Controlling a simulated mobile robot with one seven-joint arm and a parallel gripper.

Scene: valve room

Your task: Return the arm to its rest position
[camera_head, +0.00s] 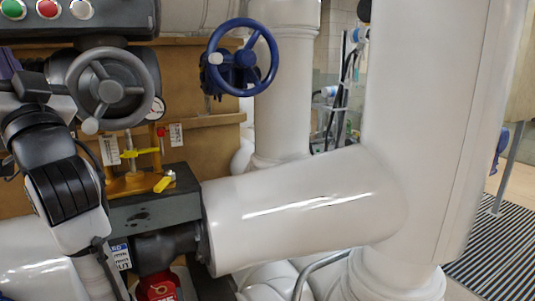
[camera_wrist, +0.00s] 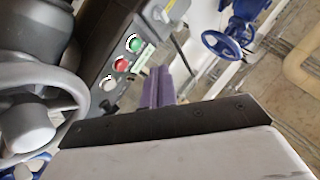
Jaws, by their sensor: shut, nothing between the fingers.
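My gripper (camera_wrist: 158,88) shows in the wrist view as two purple fingers side by side, shut with nothing between them. In the head view my arm rises along the left side, bent, with its wrist at the left edge beside the grey handwheel (camera_head: 108,88). In the wrist view the grey handwheel (camera_wrist: 75,125) is large at the left, apart from the fingers. The control box with green, red and white buttons (camera_wrist: 122,64) is behind the fingers.
A blue handwheel (camera_head: 240,57) is on the pipework right of the grey one. A thick white pipe (camera_head: 300,215) crosses the middle to a tall white column (camera_head: 425,120). A yellow-handled valve (camera_head: 140,153) sits close to my arm. Striped floor grating (camera_head: 495,255) lies at the right.

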